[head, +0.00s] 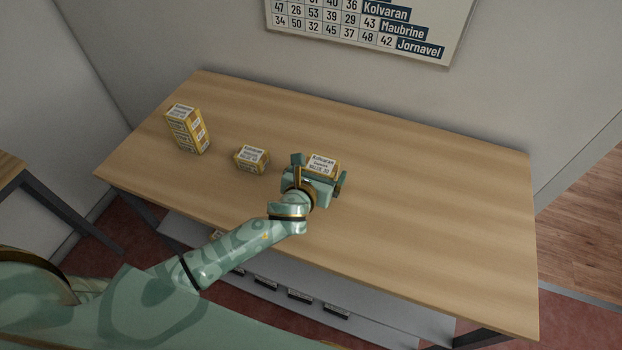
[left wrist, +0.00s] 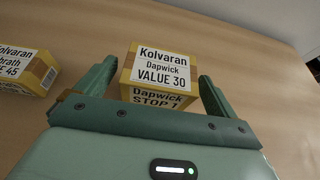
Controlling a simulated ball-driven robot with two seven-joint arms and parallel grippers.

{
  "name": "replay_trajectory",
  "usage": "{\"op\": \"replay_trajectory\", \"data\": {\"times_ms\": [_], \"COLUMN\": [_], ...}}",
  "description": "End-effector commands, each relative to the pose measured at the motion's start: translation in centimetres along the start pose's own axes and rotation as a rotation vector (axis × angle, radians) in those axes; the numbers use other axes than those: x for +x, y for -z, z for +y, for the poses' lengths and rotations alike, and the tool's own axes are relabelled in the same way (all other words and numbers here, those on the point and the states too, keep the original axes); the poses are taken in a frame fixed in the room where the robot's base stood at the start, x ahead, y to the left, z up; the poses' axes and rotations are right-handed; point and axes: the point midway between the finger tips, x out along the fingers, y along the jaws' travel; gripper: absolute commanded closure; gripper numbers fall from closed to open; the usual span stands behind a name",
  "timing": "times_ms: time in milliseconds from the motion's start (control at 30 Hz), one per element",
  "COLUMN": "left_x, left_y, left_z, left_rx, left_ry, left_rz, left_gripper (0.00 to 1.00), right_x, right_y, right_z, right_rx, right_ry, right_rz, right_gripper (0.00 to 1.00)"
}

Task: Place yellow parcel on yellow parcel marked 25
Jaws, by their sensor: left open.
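A yellow parcel (head: 322,163) with a white label sits on the table at my left gripper (head: 320,168). In the left wrist view this parcel (left wrist: 158,70) reads "Kolvaran Dapwick VALUE 30". The open fingers stand to its left and right, with gaps on both sides. A second yellow parcel (head: 252,159) lies to the left, apart; in the left wrist view it (left wrist: 25,72) reads "Kolvaran" and 45, partly cut off. A stack of yellow parcels (head: 188,129) stands farther left; its labels are too small to read. I cannot make out a parcel marked 25. My right gripper is out of view.
The wooden table (head: 430,205) is clear on its right half and along the back. A wall chart (head: 370,25) with numbers and names hangs behind it. A pale shelf (head: 375,300) with dark tags shows below the front edge. Another table (head: 12,165) stands at far left.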

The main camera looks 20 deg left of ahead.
Motion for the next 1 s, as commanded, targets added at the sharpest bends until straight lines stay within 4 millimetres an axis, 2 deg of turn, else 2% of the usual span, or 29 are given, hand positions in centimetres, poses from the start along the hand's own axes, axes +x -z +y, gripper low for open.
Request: {"op": "replay_trajectory", "data": {"times_ms": [200,433,600,1000], "left_x": [-5.4,-9.4,-10.3,-10.3], "left_y": [-0.3,-0.2,-0.1,-0.1], "left_z": [0.0,0.0,0.0,0.0], "left_rx": [0.001,0.000,-0.001,-0.001], "left_ry": [0.001,0.000,0.000,0.000], "left_rz": [-0.001,-0.001,-0.002,-0.002], "left_gripper": [0.06,0.06,0.06,0.06], "right_x": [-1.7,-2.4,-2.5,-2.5], "right_y": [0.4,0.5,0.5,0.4], "right_z": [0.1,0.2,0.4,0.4], "right_rx": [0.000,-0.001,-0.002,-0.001], "right_ry": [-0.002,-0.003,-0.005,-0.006], "right_rz": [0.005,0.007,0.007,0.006], "right_gripper": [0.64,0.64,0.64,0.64]}}
